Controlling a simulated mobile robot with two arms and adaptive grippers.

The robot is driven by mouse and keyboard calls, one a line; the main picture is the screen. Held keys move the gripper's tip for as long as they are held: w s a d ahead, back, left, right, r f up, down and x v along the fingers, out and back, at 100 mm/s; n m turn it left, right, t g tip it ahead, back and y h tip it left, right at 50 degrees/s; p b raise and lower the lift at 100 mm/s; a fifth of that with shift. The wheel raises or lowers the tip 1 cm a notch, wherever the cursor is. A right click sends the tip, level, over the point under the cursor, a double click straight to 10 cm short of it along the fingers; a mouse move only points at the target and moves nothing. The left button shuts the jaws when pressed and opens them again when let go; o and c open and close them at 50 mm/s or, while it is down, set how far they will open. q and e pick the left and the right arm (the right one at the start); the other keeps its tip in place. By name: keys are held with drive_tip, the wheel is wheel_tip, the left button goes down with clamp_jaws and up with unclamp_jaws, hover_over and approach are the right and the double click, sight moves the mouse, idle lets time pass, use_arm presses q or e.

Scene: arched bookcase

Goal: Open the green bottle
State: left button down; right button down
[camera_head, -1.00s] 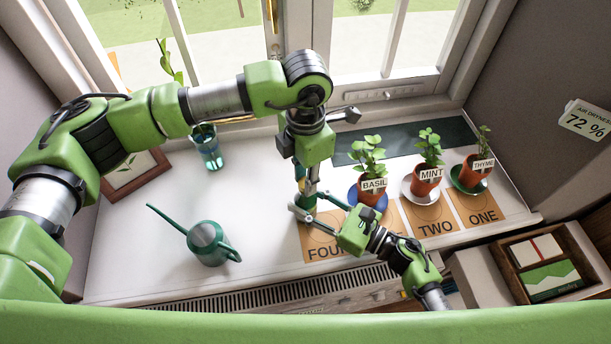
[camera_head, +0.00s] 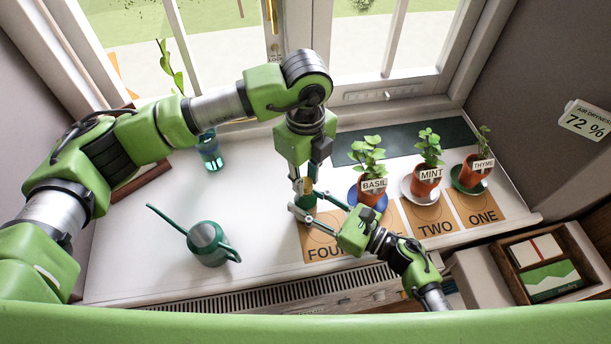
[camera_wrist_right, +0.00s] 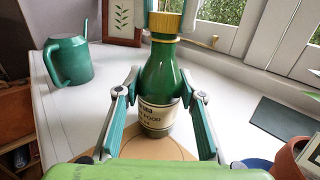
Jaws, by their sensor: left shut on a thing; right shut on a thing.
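The green bottle (camera_head: 308,201) stands upright on the sill at the card marked FOUR. In the right wrist view it (camera_wrist_right: 167,78) has a pale label and a wooden-coloured cap (camera_wrist_right: 164,22). My right gripper (camera_head: 310,212) is shut around the bottle's body, one finger on each side (camera_wrist_right: 162,100). My left gripper (camera_head: 305,184) points down from above and is shut on the cap, its fingertips on either side of it at the top of the wrist view. The cap sits at the bottle's neck; I cannot tell whether it has loosened.
A green watering can (camera_head: 208,243) stands on the left of the sill. A blue glass vase (camera_head: 210,152) is behind my left arm. Pots of basil (camera_head: 370,188), mint (camera_head: 426,180) and thyme (camera_head: 474,171) stand to the right. A wooden box (camera_head: 555,270) is at the lower right.

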sight(305, 182)
use_arm(q)
drive_tip(key=n, duration=0.2)
drive_tip(key=shift+n, duration=0.3)
drive_tip(key=shift+r, duration=0.25)
drive_tip(key=shift+r, duration=0.9)
drive_tip(key=shift+r, duration=0.1)
drive_tip(key=shift+r, duration=1.95)
use_arm(e)
drive_tip(key=c, duration=1.3)
unclamp_jaws()
drive_tip(key=shift+o, duration=0.2)
